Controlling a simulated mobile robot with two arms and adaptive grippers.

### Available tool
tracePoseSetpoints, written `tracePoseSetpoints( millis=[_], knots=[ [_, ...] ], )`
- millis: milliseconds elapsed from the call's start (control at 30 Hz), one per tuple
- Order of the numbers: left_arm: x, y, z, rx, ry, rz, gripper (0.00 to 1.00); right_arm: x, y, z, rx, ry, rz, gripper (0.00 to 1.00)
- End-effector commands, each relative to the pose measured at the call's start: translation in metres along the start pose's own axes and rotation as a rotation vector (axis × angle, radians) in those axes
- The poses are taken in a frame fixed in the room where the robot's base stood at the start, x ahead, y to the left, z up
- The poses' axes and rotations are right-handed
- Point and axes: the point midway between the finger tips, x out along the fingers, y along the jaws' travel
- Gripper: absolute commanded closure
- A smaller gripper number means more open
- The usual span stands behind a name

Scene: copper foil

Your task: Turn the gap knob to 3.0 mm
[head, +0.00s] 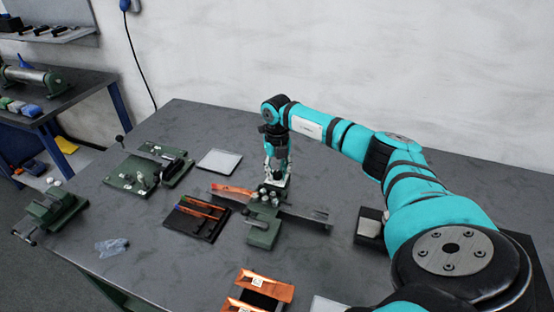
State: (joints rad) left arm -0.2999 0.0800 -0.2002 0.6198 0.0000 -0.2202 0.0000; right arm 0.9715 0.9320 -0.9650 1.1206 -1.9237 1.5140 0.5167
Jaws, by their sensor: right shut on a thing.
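A small green roller device (262,237) stands near the middle of the grey table, with several silver round parts on top. Copper foil (233,192) lies at its left side, and a flat grey plate extends to its right. My right gripper (275,176) reaches down from above onto the back of the device. It is shut on what appears to be the gap knob, which the fingers hide. The knob's scale and setting are too small to read. My left gripper is not in view.
A dark tray (181,233) with copper strips lies left of the device. Behind it are a white sheet (219,161) and a green fixture (126,178). A green vise (50,212) sits at the left edge. Copper-wrapped pieces (266,283) lie in front. Crumpled clear film (111,247) lies front left.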

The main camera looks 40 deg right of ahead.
Motion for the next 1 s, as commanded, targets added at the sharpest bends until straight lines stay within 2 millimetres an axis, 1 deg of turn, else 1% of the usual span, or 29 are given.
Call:
tracePoseSetpoints(
  millis=[33,700,1000],
  knots=[
    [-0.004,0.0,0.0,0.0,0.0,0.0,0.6,-0.004,-0.001,0.002,0.046,-0.008,0.002,1.0],
    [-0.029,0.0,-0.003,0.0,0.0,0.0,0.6,-0.005,-0.002,0.003,0.682,-0.008,0.004,1.0],
    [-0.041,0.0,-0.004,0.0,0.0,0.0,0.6,-0.005,-0.002,0.003,0.93,-0.009,0.006,1.0]
  ],
)
